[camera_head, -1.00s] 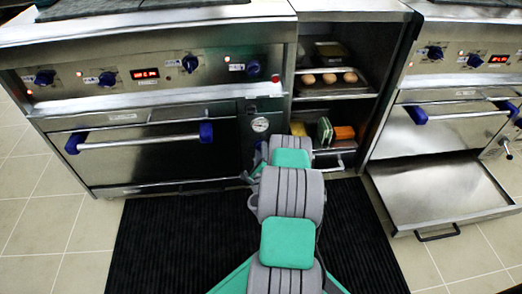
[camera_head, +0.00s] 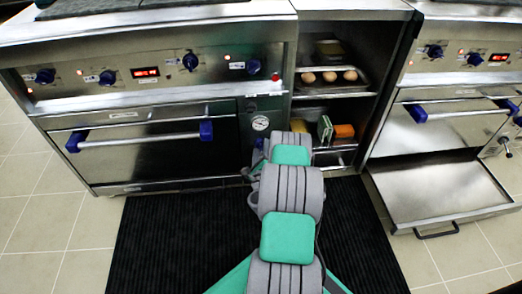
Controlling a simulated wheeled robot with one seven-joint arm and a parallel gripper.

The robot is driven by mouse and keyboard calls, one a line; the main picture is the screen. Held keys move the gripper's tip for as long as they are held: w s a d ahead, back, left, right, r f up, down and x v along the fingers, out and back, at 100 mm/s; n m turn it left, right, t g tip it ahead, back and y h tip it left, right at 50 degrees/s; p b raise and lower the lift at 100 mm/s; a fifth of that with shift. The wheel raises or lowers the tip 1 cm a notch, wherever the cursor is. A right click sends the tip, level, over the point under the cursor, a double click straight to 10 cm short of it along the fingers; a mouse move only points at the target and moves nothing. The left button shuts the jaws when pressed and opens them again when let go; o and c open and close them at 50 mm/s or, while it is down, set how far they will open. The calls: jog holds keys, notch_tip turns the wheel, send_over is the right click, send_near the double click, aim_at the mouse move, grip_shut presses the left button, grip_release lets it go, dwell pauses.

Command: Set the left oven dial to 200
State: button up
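The left oven (camera_head: 150,150) stands at the left, its door shut. Its steel front panel carries several blue dials: one at the far left (camera_head: 44,76), one left of the display (camera_head: 107,78), one right of it (camera_head: 190,62) and one at the right end (camera_head: 253,67). Their pointer settings and labels are too small to read, so I cannot tell which one sets the oven. The red-lit display (camera_head: 145,72) is unreadable. My arm reaches up from the bottom centre towards the oven's lower right side. My gripper does not show; it is hidden beyond my arm links.
An open shelf unit (camera_head: 310,97) right of the oven holds a tray with eggs (camera_head: 330,77) and small boxes (camera_head: 343,131). A second oven (camera_head: 450,115) at the right has a pulled-out lower drawer (camera_head: 435,188). A round gauge (camera_head: 260,123) sits beside the left oven door.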

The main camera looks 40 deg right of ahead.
dwell(0.3)
jog(key=v, duration=0.7)
jog(key=shift+s+a+p, duration=0.25)
jog(key=shift+s+p, duration=0.05)
